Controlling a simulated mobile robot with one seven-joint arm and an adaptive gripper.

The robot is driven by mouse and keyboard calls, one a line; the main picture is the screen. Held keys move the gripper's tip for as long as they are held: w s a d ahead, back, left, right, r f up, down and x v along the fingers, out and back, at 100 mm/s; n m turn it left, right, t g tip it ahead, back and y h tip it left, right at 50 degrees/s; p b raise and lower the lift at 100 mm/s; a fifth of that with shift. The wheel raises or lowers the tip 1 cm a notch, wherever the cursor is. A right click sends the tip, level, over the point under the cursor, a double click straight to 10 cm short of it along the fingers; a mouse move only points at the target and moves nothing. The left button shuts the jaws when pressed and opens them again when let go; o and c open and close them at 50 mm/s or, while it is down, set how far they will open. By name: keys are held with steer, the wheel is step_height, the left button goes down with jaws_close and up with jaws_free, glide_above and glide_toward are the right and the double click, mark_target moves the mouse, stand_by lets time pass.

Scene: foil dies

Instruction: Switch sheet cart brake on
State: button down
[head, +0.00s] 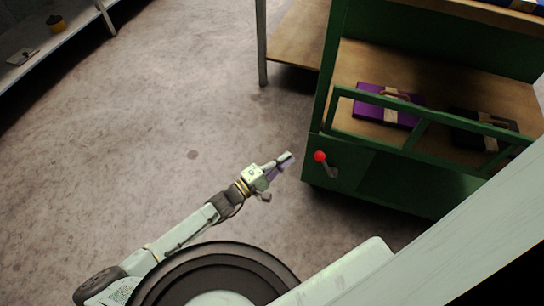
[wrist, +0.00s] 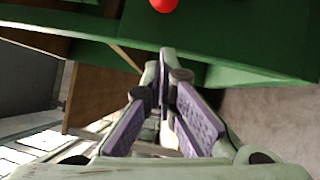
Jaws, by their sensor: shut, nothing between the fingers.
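The sheet cart (head: 345,165) is a green frame with wooden shelves, at the right in the head view. Its brake lever (head: 331,170) has a red ball knob (head: 320,156) and sits low on the cart's near left panel. The lever leans, with the knob up and to the left. My gripper (head: 288,157) is to the left of the knob, apart from it, pointing toward the cart. In the wrist view my gripper (wrist: 166,62) is shut and empty, its purple pads close together. The red knob (wrist: 164,4) shows at the top edge there, cut off by the frame.
A purple bundle (head: 372,101) and a dark bundle (head: 470,127) lie on the cart's shelf behind a green rail. A table (head: 300,40) stands behind the cart. Open floor (head: 180,110) lies left of the cart.

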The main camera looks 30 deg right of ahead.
steer(key=d, duration=0.1)
steer(key=s+d, duration=0.1)
steer(key=d, duration=0.2)
steer(key=shift+s+r, duration=0.2)
steer(key=shift+r, duration=0.2)
steer(key=shift+s+d, duration=0.45)
steer(key=shift+d, duration=0.05)
steer(key=shift+r+p, duration=0.2)
steer(key=shift+p, duration=0.2)
